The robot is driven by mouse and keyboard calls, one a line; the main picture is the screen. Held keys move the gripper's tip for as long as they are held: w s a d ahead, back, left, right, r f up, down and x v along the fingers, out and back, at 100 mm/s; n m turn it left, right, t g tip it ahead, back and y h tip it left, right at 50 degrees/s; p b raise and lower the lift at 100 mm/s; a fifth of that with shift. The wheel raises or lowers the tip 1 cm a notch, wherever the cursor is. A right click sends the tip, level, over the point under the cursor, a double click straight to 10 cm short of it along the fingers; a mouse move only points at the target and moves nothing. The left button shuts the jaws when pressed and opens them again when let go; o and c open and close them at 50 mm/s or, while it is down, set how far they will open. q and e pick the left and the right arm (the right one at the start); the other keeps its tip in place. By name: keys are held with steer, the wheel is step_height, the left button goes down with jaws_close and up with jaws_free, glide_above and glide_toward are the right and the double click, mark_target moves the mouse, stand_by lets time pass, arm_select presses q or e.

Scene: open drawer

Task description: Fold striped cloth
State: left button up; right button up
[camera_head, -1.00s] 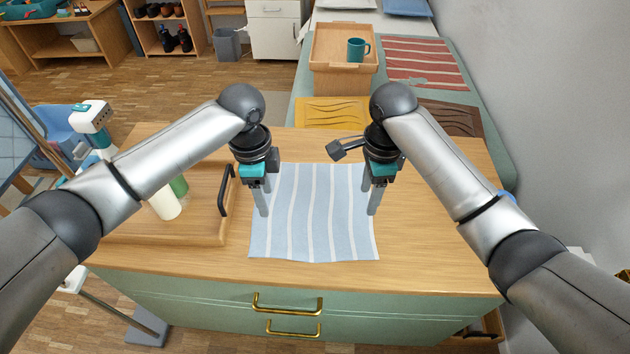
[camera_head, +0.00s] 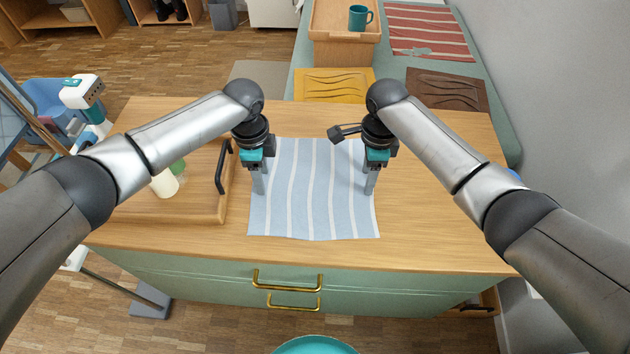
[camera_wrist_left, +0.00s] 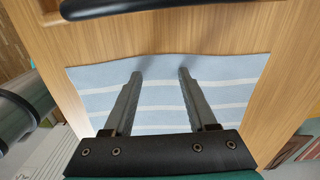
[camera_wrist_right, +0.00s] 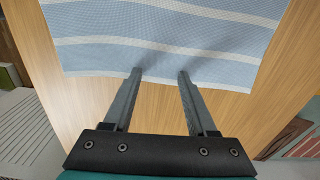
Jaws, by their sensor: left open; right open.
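The striped cloth (camera_head: 313,205), light blue with white stripes, lies flat and spread out on the wooden top of the cabinet. My left gripper (camera_head: 259,192) is open over the cloth's left edge, and my right gripper (camera_head: 370,192) is open at its right edge. In the left wrist view the open fingers (camera_wrist_left: 160,73) overlap the cloth (camera_wrist_left: 215,72) near its edge. In the right wrist view the fingertips (camera_wrist_right: 160,72) reach the cloth's edge (camera_wrist_right: 100,50). Neither gripper holds cloth; whether the tips touch it I cannot tell.
A wooden tray (camera_head: 205,212) with a black handle (camera_head: 221,167) stands close to the cloth's left side, holding a white and green item (camera_head: 164,183). The wooden top right of the cloth (camera_head: 440,200) is clear. Closed green drawers (camera_head: 380,292) are below.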

arm_select(q)
steer(key=shift+f, duration=0.15)
arm_select(e)
steer(key=shift+f, duration=0.15)
arm_select(q)
jaws_close()
arm_select(e)
jaws_close()
stand_by(0.3)
stand_by(0.7)
arm_select(q)
steer(key=shift+r, duration=0.2)
arm_select(e)
steer(key=shift+r, duration=0.2)
